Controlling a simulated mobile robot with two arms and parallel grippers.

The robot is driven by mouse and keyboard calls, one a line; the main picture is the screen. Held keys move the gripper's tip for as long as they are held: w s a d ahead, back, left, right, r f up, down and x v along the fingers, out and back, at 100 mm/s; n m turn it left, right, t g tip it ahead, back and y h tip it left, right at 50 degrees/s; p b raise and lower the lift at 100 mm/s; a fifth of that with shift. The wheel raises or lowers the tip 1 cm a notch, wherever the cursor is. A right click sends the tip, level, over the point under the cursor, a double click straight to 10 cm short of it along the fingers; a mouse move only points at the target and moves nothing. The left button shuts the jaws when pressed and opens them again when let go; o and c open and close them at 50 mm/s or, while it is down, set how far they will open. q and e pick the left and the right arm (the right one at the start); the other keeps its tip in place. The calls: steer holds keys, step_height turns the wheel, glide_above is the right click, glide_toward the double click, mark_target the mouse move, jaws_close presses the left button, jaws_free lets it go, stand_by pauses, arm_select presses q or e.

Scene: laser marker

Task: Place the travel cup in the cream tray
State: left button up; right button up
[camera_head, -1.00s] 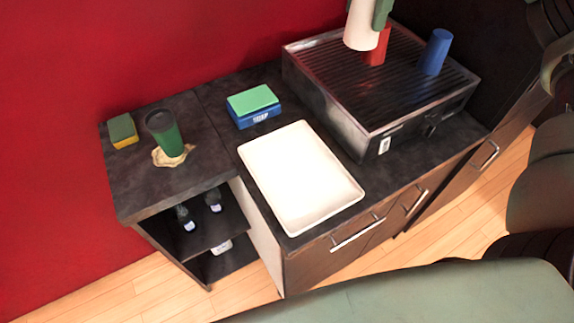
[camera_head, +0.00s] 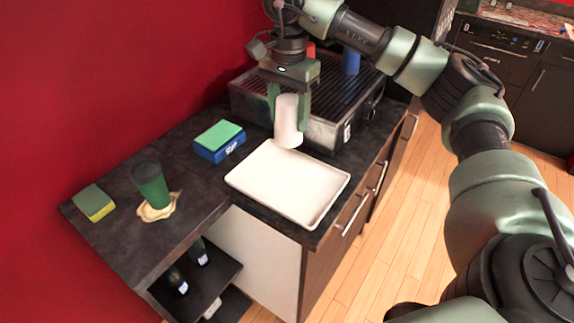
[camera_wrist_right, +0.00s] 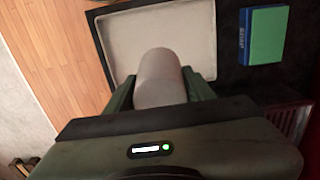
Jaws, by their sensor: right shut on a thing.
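The travel cup, a plain white cylinder (camera_head: 288,120), is upright between the fingers of my right gripper (camera_head: 289,112), which is shut on it. In the head view its lower end shows by the back edge of the cream tray (camera_head: 262,189). The tray is shallow, rectangular and empty. In the wrist view the cup (camera_wrist_right: 160,78) overlaps the near part of the tray (camera_wrist_right: 205,28), and my fingers lie on both sides of it. I cannot tell the exact gap beneath the cup. My left gripper is not in view.
A grill (camera_head: 317,128) with a red cup (camera_head: 311,50) and a blue cup (camera_head: 351,61) stands behind the tray. A green-topped blue box (camera_head: 219,141), green tumbler (camera_head: 150,184) on a tan patch, and sponge (camera_head: 94,203) are to the left.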

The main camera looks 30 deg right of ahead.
step_height(320, 180, down, 13)
steer(key=shift+a+r+p, duration=0.15)
steer(key=shift+p, duration=1.05)
steer(key=shift+f, duration=0.4)
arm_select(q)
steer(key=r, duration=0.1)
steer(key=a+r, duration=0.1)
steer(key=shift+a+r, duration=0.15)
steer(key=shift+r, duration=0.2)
arm_select(e)
steer(key=shift+f, duration=0.1)
steer(key=o, duration=1.5)
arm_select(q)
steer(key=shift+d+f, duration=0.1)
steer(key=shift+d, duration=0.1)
